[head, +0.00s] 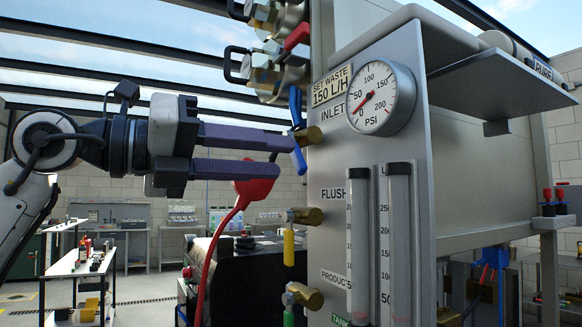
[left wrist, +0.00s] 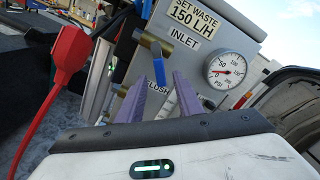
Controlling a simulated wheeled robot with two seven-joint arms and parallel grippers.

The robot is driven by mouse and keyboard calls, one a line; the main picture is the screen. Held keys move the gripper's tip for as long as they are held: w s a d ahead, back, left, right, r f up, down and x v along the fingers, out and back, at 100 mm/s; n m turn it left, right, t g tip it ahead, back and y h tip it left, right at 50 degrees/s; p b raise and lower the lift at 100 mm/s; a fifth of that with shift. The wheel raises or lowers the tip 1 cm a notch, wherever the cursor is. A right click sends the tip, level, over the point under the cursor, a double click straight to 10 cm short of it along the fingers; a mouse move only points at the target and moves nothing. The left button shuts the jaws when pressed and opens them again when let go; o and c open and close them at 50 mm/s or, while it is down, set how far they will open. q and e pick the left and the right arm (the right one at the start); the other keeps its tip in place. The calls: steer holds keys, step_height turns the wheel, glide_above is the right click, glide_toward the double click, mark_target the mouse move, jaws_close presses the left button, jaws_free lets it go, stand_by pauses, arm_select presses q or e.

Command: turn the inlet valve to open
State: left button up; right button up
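The inlet valve is a brass fitting (head: 308,136) on the grey panel beside the INLET label, with a blue handle (head: 299,158) angled down from it. Another blue piece (head: 296,104) shows just above. In the left wrist view the blue handle (left wrist: 159,70) hangs below the brass body (left wrist: 149,43). My left gripper (head: 280,157) has purple fingers, spread apart and reaching toward the handle from the left. In the wrist view its fingertips (left wrist: 162,82) appear on either side of the handle's lower end; contact cannot be told. My right gripper is not in view.
A red plug-like part (head: 256,187) with a red cable sits just below my left fingers. A yellow handle (head: 288,247) and a green handle (head: 289,314) are lower on the panel. A pressure gauge (head: 381,98) and two clear flow tubes (head: 398,250) are to the right.

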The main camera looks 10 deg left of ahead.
arm_select(q)
steer(key=shift+b+v, duration=0.4)
steer(key=shift+v, duration=2.15)
steer(key=shift+c, duration=0.5)
